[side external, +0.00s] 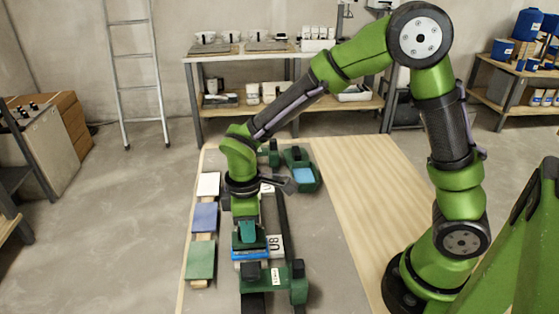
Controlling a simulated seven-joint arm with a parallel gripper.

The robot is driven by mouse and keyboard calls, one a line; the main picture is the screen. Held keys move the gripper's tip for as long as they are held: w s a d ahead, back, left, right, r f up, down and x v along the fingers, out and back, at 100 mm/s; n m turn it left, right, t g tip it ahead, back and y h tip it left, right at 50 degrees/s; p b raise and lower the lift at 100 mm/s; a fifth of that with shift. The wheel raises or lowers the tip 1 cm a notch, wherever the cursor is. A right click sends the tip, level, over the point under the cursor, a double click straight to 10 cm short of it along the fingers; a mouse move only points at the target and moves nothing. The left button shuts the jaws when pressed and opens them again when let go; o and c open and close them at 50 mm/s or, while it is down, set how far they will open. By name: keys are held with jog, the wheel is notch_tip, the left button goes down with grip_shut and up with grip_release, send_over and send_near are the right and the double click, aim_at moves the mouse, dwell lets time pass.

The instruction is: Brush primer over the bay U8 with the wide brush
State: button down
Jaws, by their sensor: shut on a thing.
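My gripper (247,224) points down over the work surface, shut on the wide brush (249,238). The brush has a teal handle, and a blue strip shows at its lower end. The bay U8 lies under and around the brush, between dark rails; its white label, marked U8 (274,244), shows just right of the brush. My gripper and the brush hide much of the bay. I cannot tell whether the brush touches the surface. A green tray (314,184) with light blue content, perhaps the primer, stands behind and to the right.
White (208,184), blue (204,217) and green (201,259) tiles lie in a column on the left. A green fixture (283,283) with a white label spans the rails at the front. The wooden table (375,185) is clear on the right.

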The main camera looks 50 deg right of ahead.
jog(key=shift+s+a, duration=0.55)
jog(key=shift+w+d+f, duration=0.25)
jog(key=shift+w+d, duration=0.8)
jog(key=shift+d, duration=0.1)
jog(key=shift+w+d, duration=0.9)
jog(key=shift+d, duration=0.1)
jog(key=shift+s+a+r, duration=0.25)
jog(key=shift+s+a, duration=0.75)
jog(key=shift+a, duration=0.2)
jog(key=shift+s+a, duration=0.95)
notch_tip(320, 180, up, 8)
jog(key=shift+d, duration=0.1)
